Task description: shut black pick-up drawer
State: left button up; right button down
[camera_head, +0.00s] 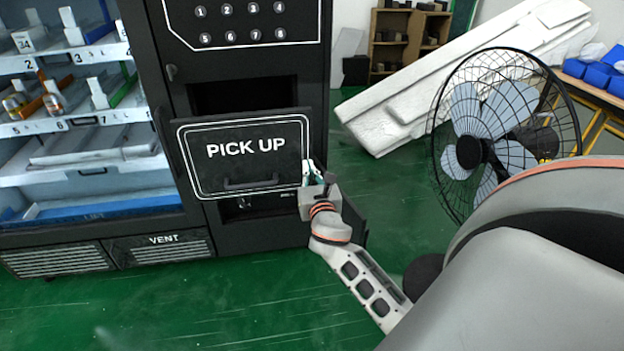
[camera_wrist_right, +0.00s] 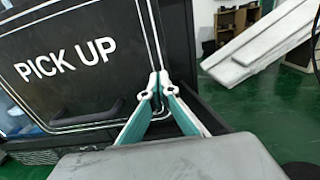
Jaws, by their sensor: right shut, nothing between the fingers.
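The black pick-up drawer (camera_head: 243,155) with white "PICK UP" lettering is in the vending machine's front. It stands out from the front, with a dark opening (camera_head: 236,97) showing above it. Its handle (camera_head: 250,184) is a dark bar low on the face. My right gripper (camera_head: 310,172) is at the drawer's right edge, to the right of the handle. In the right wrist view its fingertips (camera_wrist_right: 158,82) are together with nothing between them, close to the right border of the drawer face (camera_wrist_right: 75,60). I cannot tell whether they touch it. My left gripper is not in view.
Shelves of goods (camera_head: 85,130) fill the left of the vending machine, above a vent panel (camera_head: 160,248). A keypad (camera_head: 240,22) is above the drawer. A black fan (camera_head: 490,140) and white slabs (camera_head: 420,95) stand to the right. The green floor (camera_head: 190,310) in front is clear.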

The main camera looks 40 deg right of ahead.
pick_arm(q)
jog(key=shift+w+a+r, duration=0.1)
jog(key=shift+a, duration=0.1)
pick_arm(e)
jog(key=shift+x, duration=0.95)
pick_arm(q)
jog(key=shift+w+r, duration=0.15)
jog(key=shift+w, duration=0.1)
pick_arm(e)
jog(key=shift+w, duration=0.1)
